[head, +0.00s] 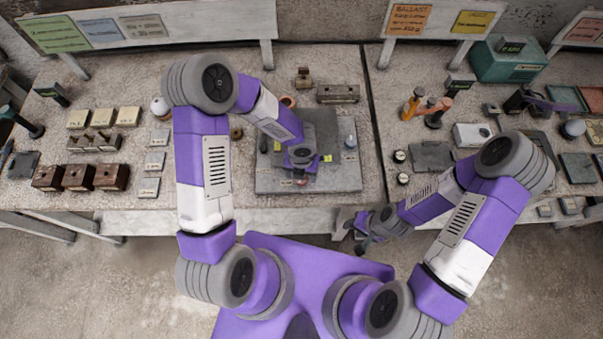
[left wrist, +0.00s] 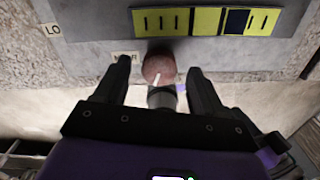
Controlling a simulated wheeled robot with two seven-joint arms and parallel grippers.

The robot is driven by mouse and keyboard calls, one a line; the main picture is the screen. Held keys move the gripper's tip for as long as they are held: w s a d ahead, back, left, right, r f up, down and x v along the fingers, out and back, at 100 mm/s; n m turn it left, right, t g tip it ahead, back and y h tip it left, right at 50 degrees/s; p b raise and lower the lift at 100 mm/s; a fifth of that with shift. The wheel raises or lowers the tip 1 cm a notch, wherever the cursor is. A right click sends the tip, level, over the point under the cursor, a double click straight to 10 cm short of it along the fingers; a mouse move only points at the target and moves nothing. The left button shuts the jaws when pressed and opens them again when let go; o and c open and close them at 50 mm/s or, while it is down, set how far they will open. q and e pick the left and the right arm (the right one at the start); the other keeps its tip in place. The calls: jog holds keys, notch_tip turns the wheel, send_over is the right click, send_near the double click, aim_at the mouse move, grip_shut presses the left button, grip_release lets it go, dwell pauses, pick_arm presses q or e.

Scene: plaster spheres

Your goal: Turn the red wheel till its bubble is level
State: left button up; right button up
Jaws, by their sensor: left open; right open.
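In the left wrist view the red wheel (left wrist: 158,67) is a rounded dull-red knob with a pale line on its near side. It sits between the two spread fingers of my left gripper (left wrist: 158,74), with a gap to each finger visible. Beyond it is a yellow strip gauge (left wrist: 172,21) with dark ticks. A dark blue block (left wrist: 237,22), perhaps the bubble, lies right of the strip's middle. In the head view my left gripper (head: 301,174) is over the front of the grey board and hides much there. My right gripper (head: 350,232) is open and empty before the bench edge.
The grey board (head: 345,180) lies on the stone bench, with a small pale-topped object (head: 350,142) at its right. A metal block (head: 338,93) stands behind. Dark boxes (head: 78,177) and switches fill the left; tools (head: 425,104) stand right.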

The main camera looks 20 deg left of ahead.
pick_arm(q)
notch_tip(320, 180, up, 7)
jog(key=shift+f+p, duration=0.2)
jog(key=shift+p, duration=0.5)
